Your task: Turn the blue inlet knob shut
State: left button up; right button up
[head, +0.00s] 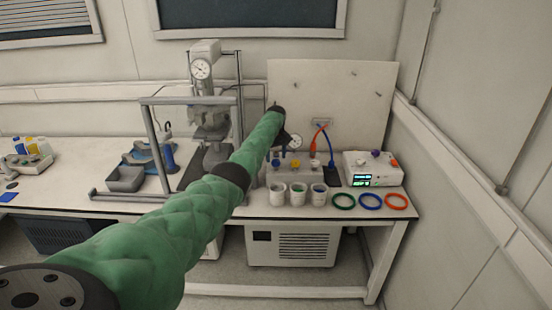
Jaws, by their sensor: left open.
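My left arm, in a green sleeve, reaches across from the lower left. My left gripper (284,140) is small and dark at the far end, open, just above the left part of the block and left of the round gauge (295,142). It seems empty. I cannot tell how far it is from the blue knob. My right gripper is out of view.
Several pots (298,194) stand before the block. Green, blue and orange rings (370,202) lie to their right, below a white control box (372,169). Orange and blue hoses run behind. A pale panel (340,85) backs the area. A reactor stand (205,95) is at the left.

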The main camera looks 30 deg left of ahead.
aim_at(276, 165)
pick_arm(q)
jog(key=shift+w+a+f, duration=0.1)
jog(key=shift+w+f, duration=0.05)
jog(key=shift+f, duration=0.85)
jog(key=shift+s+f, duration=0.2)
jog(key=shift+s, duration=0.05)
jog(key=shift+w+f, duration=0.1)
jog(key=shift+f, duration=0.05)
jog(key=c, duration=1)
